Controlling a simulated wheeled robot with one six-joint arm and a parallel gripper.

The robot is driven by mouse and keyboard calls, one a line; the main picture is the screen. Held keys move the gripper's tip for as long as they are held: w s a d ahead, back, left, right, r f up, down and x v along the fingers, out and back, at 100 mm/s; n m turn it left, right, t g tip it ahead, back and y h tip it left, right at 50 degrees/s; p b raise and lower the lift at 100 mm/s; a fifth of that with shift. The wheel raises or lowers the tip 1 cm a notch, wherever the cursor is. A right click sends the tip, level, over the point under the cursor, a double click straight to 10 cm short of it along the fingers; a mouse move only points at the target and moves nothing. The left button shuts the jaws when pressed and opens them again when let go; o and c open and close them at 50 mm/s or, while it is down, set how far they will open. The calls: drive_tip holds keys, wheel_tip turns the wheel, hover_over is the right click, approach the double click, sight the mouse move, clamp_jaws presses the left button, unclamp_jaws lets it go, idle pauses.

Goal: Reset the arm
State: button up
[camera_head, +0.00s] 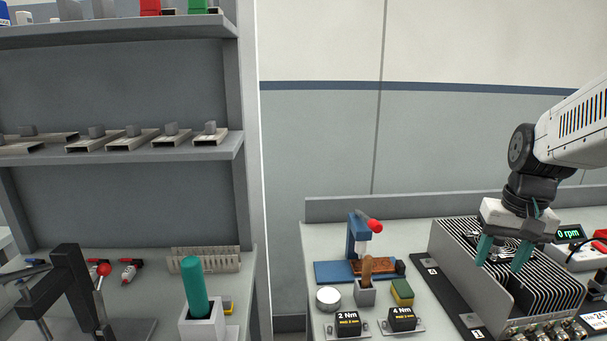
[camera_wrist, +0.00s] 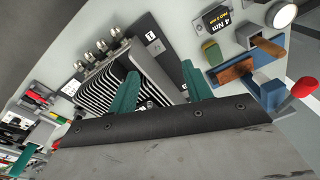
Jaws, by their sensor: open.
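My gripper (camera_head: 504,252) is at the right in the head view, above a finned grey heatsink box (camera_head: 449,254). Its two teal fingers are spread apart and point down, with nothing visible between them. In the wrist view the fingers of my gripper (camera_wrist: 160,88) stand apart over the box's fins (camera_wrist: 112,88). I cannot tell whether the fingertips touch the fins.
A blue press with a red knob (camera_head: 358,240), a green-yellow sponge (camera_head: 402,291) and two torque blocks (camera_head: 348,323) stand left of the box. A display reading 0 rpm (camera_head: 570,233) is behind right. Shelves (camera_head: 120,154) fill the left.

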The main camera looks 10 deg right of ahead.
drive_tip(key=s+a+r+n, duration=0.1)
drive_tip(key=s+a+n, duration=0.3)
drive_tip(key=s+a, duration=1)
drive_tip(key=shift+s+a+r+n, duration=0.2)
drive_tip(key=shift+a+r+n, duration=0.2)
drive_tip(key=shift+a, duration=0.55)
